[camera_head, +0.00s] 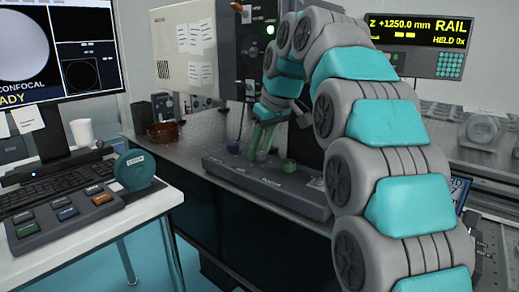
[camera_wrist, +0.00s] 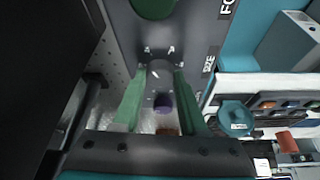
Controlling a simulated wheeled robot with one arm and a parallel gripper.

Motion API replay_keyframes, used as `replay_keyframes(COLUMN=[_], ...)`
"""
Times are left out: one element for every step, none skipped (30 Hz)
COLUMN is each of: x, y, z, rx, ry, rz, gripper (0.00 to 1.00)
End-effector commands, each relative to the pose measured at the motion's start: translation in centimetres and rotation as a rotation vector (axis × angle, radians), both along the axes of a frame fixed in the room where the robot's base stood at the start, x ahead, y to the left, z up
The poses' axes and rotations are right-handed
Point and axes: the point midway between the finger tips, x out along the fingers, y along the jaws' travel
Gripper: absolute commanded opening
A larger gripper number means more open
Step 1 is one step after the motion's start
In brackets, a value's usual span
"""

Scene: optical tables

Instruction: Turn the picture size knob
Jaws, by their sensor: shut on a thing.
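My gripper (camera_head: 262,142) has green fingers and reaches down onto the dark control panel (camera_head: 240,180) on the optical table. In the wrist view the fingers of my gripper (camera_wrist: 160,75) are shut on a grey knob (camera_wrist: 158,66), one finger on each side. A label ending in "ZE" stands beside this picture size knob. A green knob (camera_head: 289,165) is to the right on the panel and shows at the top of the wrist view (camera_wrist: 153,6). A purple knob (camera_head: 233,146) is to the left; it shows between the fingers in the wrist view (camera_wrist: 162,103). The gripped knob is mostly hidden in the head view.
A side table at left holds a button box (camera_head: 65,212), a teal round object (camera_head: 134,170), a keyboard and a monitor (camera_head: 60,45) reading "CONFOCAL". A brown dish (camera_head: 163,132) stands at the optical table's left end. A display (camera_head: 418,38) is at upper right. Bare tabletop lies left of the panel.

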Motion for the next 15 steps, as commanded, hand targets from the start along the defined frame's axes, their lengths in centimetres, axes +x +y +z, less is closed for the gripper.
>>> replay_keyframes(x=[0.09, 0.09, 0.09, 0.08, 0.08, 0.07, 0.06, 0.05, 0.04, 0.03, 0.03, 0.02, 0.01, 0.01, 0.01], y=[0.00, -0.01, -0.02, -0.03, -0.03, -0.04, -0.04, -0.05, -0.05, -0.06, -0.05, -0.05, -0.04, -0.05, -0.05], z=[-0.09, -0.08, -0.08, -0.07, -0.06, -0.05, -0.03, -0.02, -0.01, -0.01, 0.01, 0.00, 0.00, 0.01, 0.01], rx=[0.002, 0.002, 0.002, 0.002, 0.002, 0.001, 0.001, 0.002, 0.001, 0.001, 0.001, 0.001, 0.000, 0.000, 0.000], ry=[0.000, 0.000, 0.000, 0.000, 0.000, 0.000, 0.000, 0.001, 0.001, 0.001, 0.001, 0.001, 0.001, 0.001, 0.001], rz=[0.017, 0.028, 0.038, 0.046, 0.054, 0.061, 0.065, 0.069, 0.073, 0.075, 0.077, 0.078, 0.079, 0.079, 0.079], gripper=[0.00, 0.00, 0.00, 0.00, 0.00, 0.00, 0.00, 0.00, 0.00, 0.00, 0.00, 0.00, 0.00, 0.00, 0.00])
